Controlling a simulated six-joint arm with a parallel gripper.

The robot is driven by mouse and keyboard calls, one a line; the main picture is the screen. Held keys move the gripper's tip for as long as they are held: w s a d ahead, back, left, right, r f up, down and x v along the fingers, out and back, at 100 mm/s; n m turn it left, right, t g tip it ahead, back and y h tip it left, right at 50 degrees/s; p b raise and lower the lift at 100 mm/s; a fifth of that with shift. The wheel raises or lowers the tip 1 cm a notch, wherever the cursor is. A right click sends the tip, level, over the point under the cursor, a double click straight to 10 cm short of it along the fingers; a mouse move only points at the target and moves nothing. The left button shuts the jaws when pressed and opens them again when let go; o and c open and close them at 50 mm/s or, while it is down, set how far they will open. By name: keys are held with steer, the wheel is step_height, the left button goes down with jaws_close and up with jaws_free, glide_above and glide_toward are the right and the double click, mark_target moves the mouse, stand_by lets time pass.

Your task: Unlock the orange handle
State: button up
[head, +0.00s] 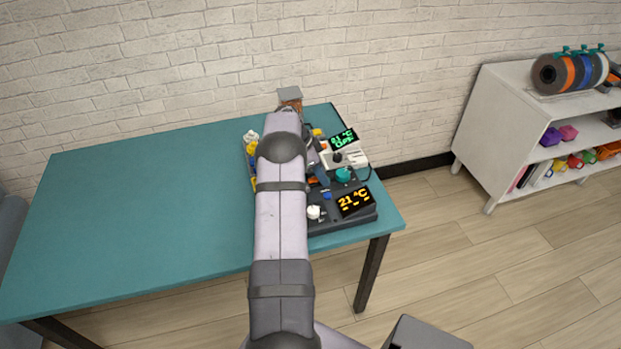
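I cannot make out the orange handle for certain. A small orange patch shows close beside my arm among the devices at the table's right end. My arm crosses the middle of the head view and covers much of that cluster. A dark grey part at the arm's far end shows just right of it, but my fingertips are hidden or too small to see. Whether my gripper holds anything cannot be seen.
A black device with an orange-lit "21 °C" display (355,202) and a white one with a green display (343,138) stand on the teal table (140,210). Its left and middle are clear. A white shelf (500,115) with spools stands at right.

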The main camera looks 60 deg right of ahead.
steer(key=shift+r, duration=0.15)
steer(key=shift+r+p, duration=1.45)
steer(key=shift+r, duration=1.95)
